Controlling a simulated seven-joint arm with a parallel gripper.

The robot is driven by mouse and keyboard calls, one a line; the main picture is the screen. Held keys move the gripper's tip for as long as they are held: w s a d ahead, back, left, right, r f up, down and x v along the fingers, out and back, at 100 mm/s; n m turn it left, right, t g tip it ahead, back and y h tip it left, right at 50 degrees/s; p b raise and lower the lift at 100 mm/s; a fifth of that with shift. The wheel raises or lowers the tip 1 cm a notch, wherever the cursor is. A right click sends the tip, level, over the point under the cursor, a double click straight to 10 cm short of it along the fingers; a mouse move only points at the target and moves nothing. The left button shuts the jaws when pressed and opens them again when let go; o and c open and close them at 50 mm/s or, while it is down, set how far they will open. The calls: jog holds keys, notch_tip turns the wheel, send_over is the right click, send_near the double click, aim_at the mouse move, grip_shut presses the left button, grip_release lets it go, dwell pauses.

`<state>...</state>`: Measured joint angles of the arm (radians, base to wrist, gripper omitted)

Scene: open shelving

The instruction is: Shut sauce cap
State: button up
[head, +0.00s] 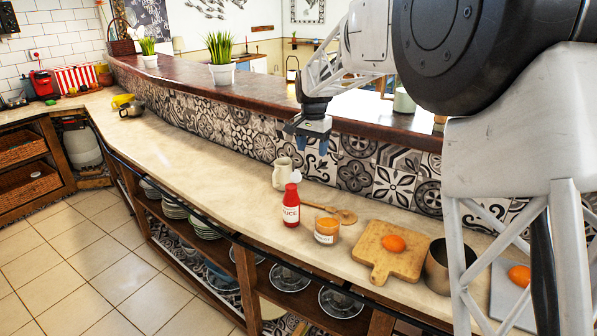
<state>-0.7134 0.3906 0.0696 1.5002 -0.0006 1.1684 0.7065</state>
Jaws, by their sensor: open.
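The sauce bottle (291,208) is red with a white label and stands upright on the counter, near its front edge. Its white cap (296,177) shows at the top right of the bottle and looks tipped up, though it is small in view. My gripper (318,148) is open and empty, pointing down. It hangs above the counter, up and to the right of the bottle, apart from it.
A cream mug (282,173) stands just behind the bottle. A jar (327,230), a wooden spoon (340,213), a cutting board (380,265) and a metal pot (440,268) lie to the right. The counter (190,165) left of the bottle is clear.

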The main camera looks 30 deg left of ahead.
send_over(297, 171)
notch_tip(297, 171, down, 2)
jog(key=shift+a, duration=0.1)
jog(key=shift+f, duration=3.9)
jog(key=shift+c, duration=0.5)
jog(key=c, duration=0.8)
